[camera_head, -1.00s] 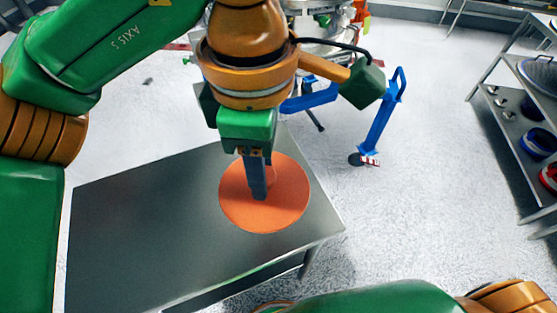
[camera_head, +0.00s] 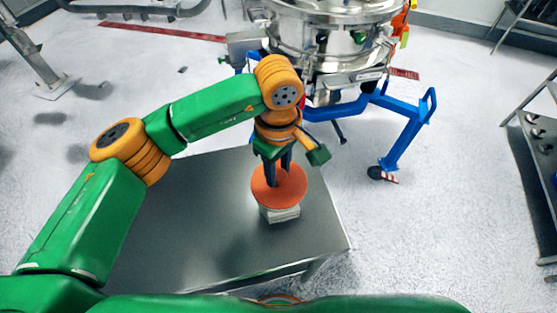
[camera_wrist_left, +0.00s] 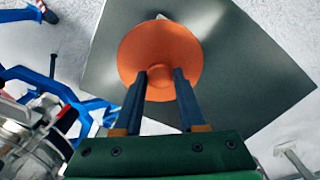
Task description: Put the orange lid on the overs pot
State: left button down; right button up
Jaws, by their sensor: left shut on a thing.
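The orange lid (camera_head: 266,201) is a round disc, roughly level, above the back right part of the steel table (camera_head: 190,225). My left gripper (camera_head: 284,178) points down and is shut on the lid's raised middle. In the left wrist view the lid (camera_wrist_left: 160,35) sits at the tips of both fingers of my left gripper (camera_wrist_left: 160,75). A pale, squarish pot (camera_head: 283,214) shows on the table just under the lid's front edge. The lid hides its top, and I cannot tell whether the two touch. My right gripper is not in view.
A steel sifter (camera_head: 325,45) on a blue wheeled frame (camera_head: 405,135) stands behind the table. A shelf rack (camera_head: 540,150) is at the right edge. The table's front and left are bare.

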pick_arm(q)
jog(key=shift+f, duration=0.65)
jog(key=shift+f+b, duration=0.3)
jog(key=shift+b, duration=0.05)
jog(key=shift+c, duration=2.4)
grip_release()
jog(key=shift+r, duration=0.1)
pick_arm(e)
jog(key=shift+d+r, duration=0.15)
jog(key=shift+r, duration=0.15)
